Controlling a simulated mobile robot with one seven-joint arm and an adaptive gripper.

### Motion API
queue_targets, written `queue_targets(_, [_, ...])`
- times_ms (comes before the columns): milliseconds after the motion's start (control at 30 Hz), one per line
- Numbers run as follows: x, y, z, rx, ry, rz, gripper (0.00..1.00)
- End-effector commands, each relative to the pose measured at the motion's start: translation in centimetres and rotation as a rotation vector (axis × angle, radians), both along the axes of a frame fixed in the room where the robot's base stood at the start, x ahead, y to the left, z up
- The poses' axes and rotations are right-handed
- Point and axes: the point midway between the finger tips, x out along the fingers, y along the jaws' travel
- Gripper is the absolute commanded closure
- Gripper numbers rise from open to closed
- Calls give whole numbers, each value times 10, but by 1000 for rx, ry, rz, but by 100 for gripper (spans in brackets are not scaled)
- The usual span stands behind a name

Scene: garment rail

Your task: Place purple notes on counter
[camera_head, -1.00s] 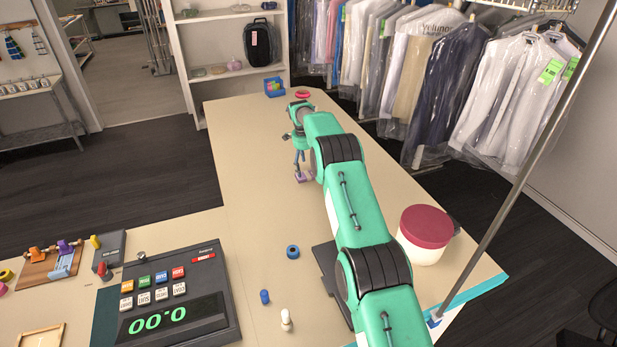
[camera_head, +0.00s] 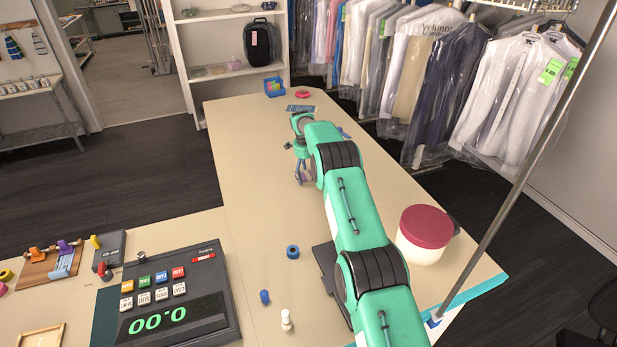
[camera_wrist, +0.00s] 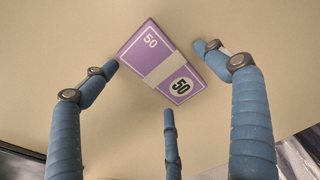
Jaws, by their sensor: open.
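The purple notes (camera_wrist: 160,62) are a banded stack marked 50, with a pale paper band around the middle. In the wrist view they lie flat on the beige counter (camera_wrist: 60,50), between and just beyond my spread fingers. My gripper (camera_wrist: 165,85) is open, its blue fingers apart on either side of the stack and a third finger below it. Nothing is held. In the head view my gripper (camera_head: 300,172) points down at the counter (camera_head: 250,150), and the notes are mostly hidden by it.
A cash register (camera_head: 175,300) stands at the lower left. A red-lidded white tub (camera_head: 424,236) is on the right, near a metal pole (camera_head: 530,165). A blue tape roll (camera_head: 293,252) lies mid-counter. A blue box (camera_head: 274,87) is at the far end. The counter left of my arm is mostly clear.

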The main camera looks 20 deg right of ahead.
Motion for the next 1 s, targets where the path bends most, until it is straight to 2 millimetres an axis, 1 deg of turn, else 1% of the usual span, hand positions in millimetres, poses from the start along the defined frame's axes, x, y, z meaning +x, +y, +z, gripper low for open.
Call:
queue_targets(33, [0,0,0,0,0,0,14])
queue_targets(67, [0,0,0,0,0,0,16])
queue_targets(100, [0,0,0,0,0,0,24])
queue_targets(167, [0,0,0,0,0,0,35])
queue_targets(200, [0,0,0,0,0,0,43])
queue_targets(300, [0,0,0,0,0,0,62])
queue_targets(333, [0,0,0,0,0,0,62])
queue_targets(367, [0,0,0,0,0,0,67])
queue_targets(600, [0,0,0,0,0,0,67])
queue_targets(767, [0,0,5,0,-1,0,67])
queue_targets(867, [0,0,10,0,-1,0,67])
queue_targets(1000, [0,0,24,0,-1,0,67])
